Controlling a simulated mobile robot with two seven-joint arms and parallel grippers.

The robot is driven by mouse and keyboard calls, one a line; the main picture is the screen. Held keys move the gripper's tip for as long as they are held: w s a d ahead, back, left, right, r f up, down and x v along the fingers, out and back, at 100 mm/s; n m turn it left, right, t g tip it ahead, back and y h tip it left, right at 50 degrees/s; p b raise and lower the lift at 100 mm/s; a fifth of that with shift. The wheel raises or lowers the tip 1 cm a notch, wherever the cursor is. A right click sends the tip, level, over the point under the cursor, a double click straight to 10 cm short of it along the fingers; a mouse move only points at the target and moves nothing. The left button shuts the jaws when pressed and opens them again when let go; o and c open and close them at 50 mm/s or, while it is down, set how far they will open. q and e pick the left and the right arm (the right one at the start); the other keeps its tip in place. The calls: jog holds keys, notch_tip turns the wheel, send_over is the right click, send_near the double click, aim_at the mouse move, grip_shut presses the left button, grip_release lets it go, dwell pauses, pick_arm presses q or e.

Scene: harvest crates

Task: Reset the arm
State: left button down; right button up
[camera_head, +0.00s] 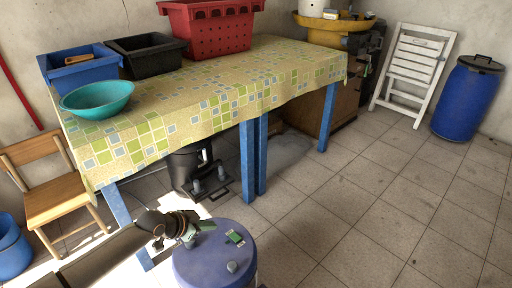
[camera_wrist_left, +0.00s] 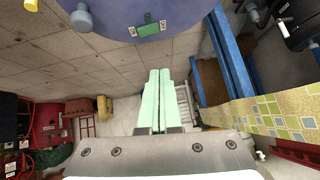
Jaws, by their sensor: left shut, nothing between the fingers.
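My left arm comes in from the lower left in the head view. In the left wrist view the two pale green fingers of the left gripper (camera_wrist_left: 158,72) lie side by side with no usable gap. They are shut and hold nothing. No object touches them. My right gripper is in neither view.
The table (camera_head: 165,128) with a patterned cloth carries a teal bowl (camera_head: 97,98), a blue crate (camera_head: 80,78), a black crate (camera_head: 146,60) and a red crate (camera_head: 215,40). A wooden chair (camera_head: 60,198) stands left. Open tiled floor (camera_head: 370,215) lies right.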

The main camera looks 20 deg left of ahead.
pick_arm(q)
jog(key=s+d+r+t+h, duration=0.1)
jog(key=s+d+t, duration=0.15)
jog(key=d, duration=0.55)
jog(key=s+d+r+t+h, duration=0.1)
jog(key=s+d, duration=0.3)
jog(key=d, duration=0.4)
jog(key=s+d+r+n+t+p, duration=0.1)
jog(key=s+d+r+t, duration=0.15)
jog(key=r, duration=0.25)
jog(key=s+d+r+t+p, duration=0.1)
jog(key=s+d+r, duration=0.15)
jog(key=r, duration=0.35)
jog(key=s+a+n+g+y+p, duration=0.1)
jog(key=s+g+p, duration=0.5)
jog(key=p, duration=1.4)
jog(key=shift+s+a+n+y, duration=0.35)
jog(key=shift+s+n+y, duration=0.15)
jog(key=shift+s, duration=0.25)
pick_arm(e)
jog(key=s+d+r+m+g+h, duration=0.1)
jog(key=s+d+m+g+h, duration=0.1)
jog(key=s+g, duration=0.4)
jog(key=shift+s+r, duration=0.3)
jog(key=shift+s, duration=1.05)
